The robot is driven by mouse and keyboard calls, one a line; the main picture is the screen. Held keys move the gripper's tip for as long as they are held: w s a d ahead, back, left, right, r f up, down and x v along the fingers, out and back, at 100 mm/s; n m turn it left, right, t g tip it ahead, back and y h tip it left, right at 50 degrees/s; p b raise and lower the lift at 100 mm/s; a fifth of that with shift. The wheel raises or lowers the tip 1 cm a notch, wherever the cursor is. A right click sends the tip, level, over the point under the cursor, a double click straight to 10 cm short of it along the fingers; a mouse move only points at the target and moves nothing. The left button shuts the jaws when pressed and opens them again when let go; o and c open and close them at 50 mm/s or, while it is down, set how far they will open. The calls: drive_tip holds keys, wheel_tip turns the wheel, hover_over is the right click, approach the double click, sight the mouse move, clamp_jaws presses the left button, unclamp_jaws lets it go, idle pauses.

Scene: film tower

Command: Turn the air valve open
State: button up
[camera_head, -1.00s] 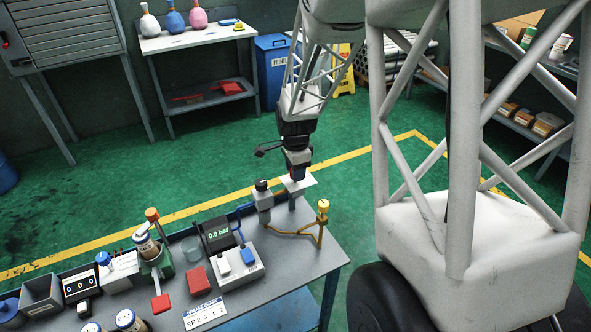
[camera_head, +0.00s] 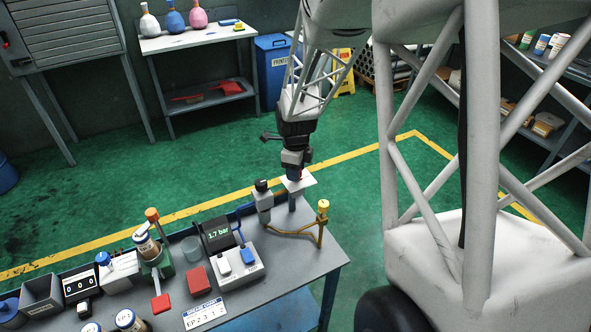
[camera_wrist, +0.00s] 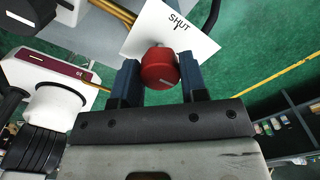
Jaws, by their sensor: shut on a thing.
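The air valve has a red knob (camera_wrist: 159,69) with a pale line on its face. It stands before a white plate (camera_wrist: 195,38) printed SHUT; the plate (camera_head: 309,182) also shows at the bench's back edge in the head view. My gripper (camera_wrist: 160,78) has its two blue fingers on either side of the knob, shut on it. In the head view my gripper (camera_head: 294,172) comes down from above at the plate, and the knob is mostly hidden there. The pressure display (camera_head: 217,234) on the bench reads 1.7 bar.
A grey-black fitting (camera_head: 263,196) stands left of the valve, with a yellow hose (camera_head: 290,232) leading to a yellow-topped post (camera_head: 322,208). A white switch box (camera_head: 232,273) and a red block (camera_head: 199,280) sit nearer. The bench's right corner is clear.

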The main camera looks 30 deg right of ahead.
idle(0.4)
drive_tip(key=o, duration=0.9)
drive_tip(key=shift+r, duration=3.95)
